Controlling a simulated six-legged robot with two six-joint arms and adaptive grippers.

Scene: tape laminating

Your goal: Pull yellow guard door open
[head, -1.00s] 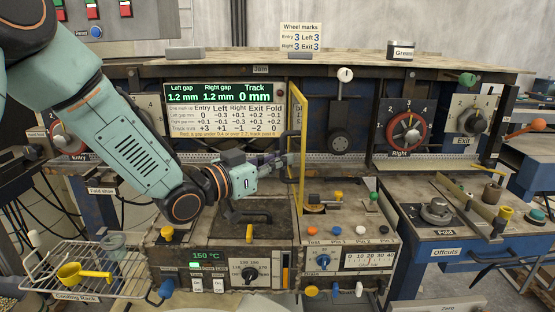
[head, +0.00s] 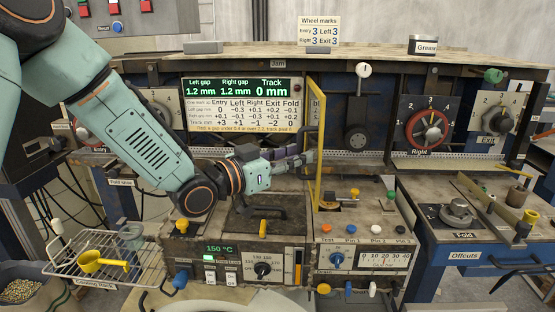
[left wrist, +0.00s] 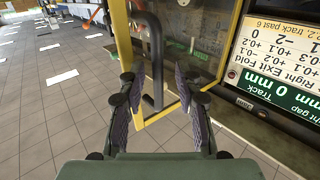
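The yellow guard door (head: 316,150) stands nearly edge-on in the head view, out from the machine front. In the left wrist view its yellow frame (left wrist: 124,40) surrounds a clear panel, with a black bar handle (left wrist: 157,60) in front. My left gripper (head: 308,158) is at the door's left side in the head view. In the left wrist view the left gripper (left wrist: 155,80) is open, one finger on each side of the handle, with gaps showing on both sides. My right gripper is not in view.
A display panel (head: 240,88) is behind my left gripper. A control box (head: 365,235) with coloured knobs is below the door. A wire cooling rack (head: 70,265) holding a yellow scoop (head: 92,262) is at lower left. The right dial (head: 428,128) is right of the door.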

